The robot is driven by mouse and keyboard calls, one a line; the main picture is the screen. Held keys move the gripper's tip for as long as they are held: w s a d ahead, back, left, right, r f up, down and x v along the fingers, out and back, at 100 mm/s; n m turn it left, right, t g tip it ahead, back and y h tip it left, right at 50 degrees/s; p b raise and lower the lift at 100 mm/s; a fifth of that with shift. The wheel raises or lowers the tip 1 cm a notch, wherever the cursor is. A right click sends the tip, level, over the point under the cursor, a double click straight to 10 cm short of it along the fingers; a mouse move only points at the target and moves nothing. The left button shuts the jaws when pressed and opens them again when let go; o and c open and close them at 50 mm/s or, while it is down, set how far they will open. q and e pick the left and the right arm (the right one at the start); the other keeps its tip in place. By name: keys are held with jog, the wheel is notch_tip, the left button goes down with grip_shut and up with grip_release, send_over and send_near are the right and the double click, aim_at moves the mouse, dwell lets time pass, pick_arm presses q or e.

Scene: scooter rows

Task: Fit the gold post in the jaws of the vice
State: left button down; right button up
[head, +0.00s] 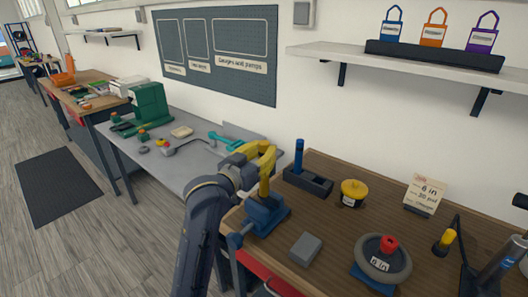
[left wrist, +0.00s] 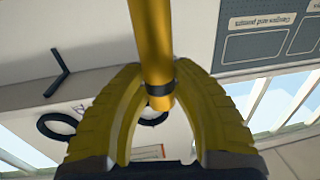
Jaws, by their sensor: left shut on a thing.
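The gold post (head: 264,187) is upright, its lower end at the blue vice (head: 266,216) on the near left corner of the wooden bench. I cannot tell how deep it sits between the jaws. In the left wrist view the gold post (left wrist: 152,40) runs between the two curved fingers, with a dark band near one end. The vice does not show in that view. My right gripper is not in view.
On the wooden bench (head: 335,230) stand a dark holder with a blue post (head: 299,155), a yellow-lidded pot (head: 353,192), a grey block (head: 306,248) and a wheel (head: 384,262). A card (head: 427,193) stands at the back. A grey table (head: 185,165) lies left.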

pick_arm(q)
jog(key=shift+f, duration=3.45)
dwell(1.2)
jog(key=c, duration=1.1)
grip_release()
jog(key=shift+f, duration=0.1)
jog(key=v, duration=1.2)
